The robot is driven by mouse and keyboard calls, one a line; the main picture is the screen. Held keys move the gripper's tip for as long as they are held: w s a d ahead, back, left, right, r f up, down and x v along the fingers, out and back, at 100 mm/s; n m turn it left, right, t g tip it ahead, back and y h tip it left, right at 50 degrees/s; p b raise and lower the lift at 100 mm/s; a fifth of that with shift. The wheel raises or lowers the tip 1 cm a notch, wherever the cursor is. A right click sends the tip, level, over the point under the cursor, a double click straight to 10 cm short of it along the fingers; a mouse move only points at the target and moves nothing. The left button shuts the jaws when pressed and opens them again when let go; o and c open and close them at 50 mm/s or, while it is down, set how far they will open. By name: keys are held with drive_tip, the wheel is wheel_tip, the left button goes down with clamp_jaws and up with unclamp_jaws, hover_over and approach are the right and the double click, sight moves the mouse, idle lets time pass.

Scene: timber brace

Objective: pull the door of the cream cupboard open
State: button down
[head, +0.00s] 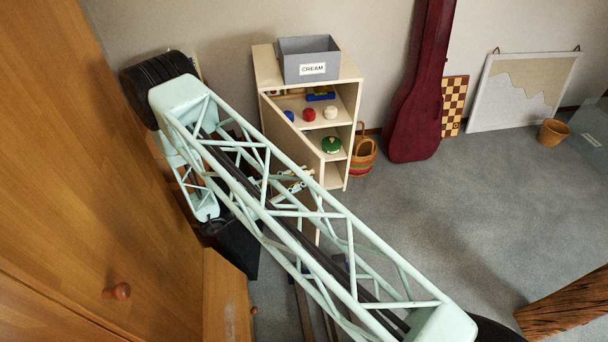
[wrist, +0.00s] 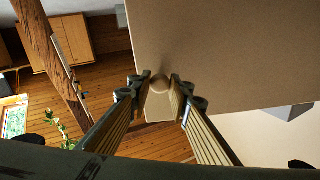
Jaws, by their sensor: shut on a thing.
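The cream cupboard (head: 354,80) stands against the back wall in the head view. Its door (head: 292,137) is hinged at the left and stands partly open, swung out, so the shelves show. In the wrist view the door (wrist: 225,50) is a broad plain beige panel. Its round knob (wrist: 160,84) sits between my fingertips. My gripper (head: 289,182) is at the door's outer face, partly hidden behind my arm's lattice. In the wrist view my gripper (wrist: 158,88) is shut on the knob.
A grey bin labelled CREAM (head: 310,60) sits on the cupboard. Balls and a green item (head: 332,144) are on its shelves. A basket (head: 363,157) and a dark red instrument case (head: 415,115) stand to the right. The grey floor (head: 440,215) right of my arm is largely clear.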

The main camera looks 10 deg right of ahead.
idle(0.4)
drive_tip(key=c, duration=2.4)
unclamp_jaws()
drive_tip(key=shift+a+r, duration=0.1)
drive_tip(key=shift+r, duration=0.1)
wheel_tip(320, 180, up, 10)
drive_tip(key=shift+f, duration=0.25)
